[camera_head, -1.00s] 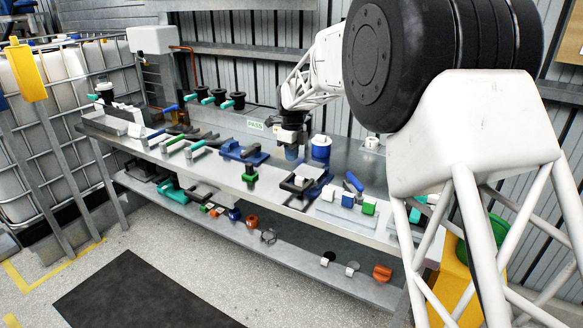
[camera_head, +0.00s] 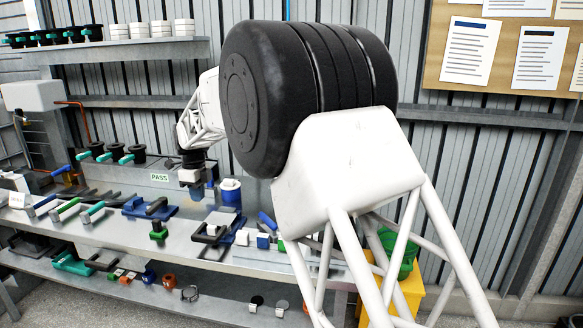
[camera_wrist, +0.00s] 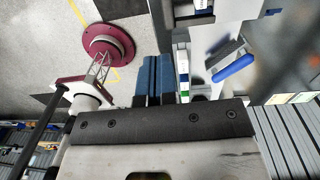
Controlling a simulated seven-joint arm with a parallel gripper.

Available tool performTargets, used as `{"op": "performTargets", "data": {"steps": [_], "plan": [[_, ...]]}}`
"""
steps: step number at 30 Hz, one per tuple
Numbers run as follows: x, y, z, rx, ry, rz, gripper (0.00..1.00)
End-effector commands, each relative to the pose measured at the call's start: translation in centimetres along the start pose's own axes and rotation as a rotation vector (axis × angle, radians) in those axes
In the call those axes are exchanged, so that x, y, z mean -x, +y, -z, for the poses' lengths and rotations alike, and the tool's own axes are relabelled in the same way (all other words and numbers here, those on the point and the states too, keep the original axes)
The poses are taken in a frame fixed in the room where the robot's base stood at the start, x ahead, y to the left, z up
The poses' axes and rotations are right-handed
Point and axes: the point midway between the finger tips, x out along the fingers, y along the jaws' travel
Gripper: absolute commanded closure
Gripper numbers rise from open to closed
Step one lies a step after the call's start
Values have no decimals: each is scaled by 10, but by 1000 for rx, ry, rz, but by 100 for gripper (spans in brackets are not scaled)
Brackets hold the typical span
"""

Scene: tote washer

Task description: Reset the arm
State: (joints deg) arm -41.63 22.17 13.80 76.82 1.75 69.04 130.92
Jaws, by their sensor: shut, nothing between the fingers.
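My gripper (camera_head: 198,190) hangs above the back part of the steel bench (camera_head: 185,232), at the end of my white and black arm. Its two blue fingers show side by side in the wrist view (camera_wrist: 153,75). They are together with nothing between them. In the head view the fingers are small and partly lost against the things behind. A blue and white round container (camera_head: 230,193) stands just right of the gripper. My large black joint and white link hide the right part of the bench.
Black cups with teal handles (camera_head: 117,152) are at the back left. A lower shelf (camera_head: 190,308) holds small parts. A yellow bin (camera_head: 408,291) is at right.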

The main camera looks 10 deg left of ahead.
Motion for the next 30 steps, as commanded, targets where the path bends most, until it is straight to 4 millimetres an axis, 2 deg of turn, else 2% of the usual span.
{"op": "performTargets", "data": {"steps": [5,8,11,20,30], "plan": [[6,-1,11,14,-3,3,100],[13,-1,26,39,-6,8,100],[23,0,50,76,-10,15,100],[60,12,149,246,-20,44,100],[91,44,262,451,-20,83,100]]}}
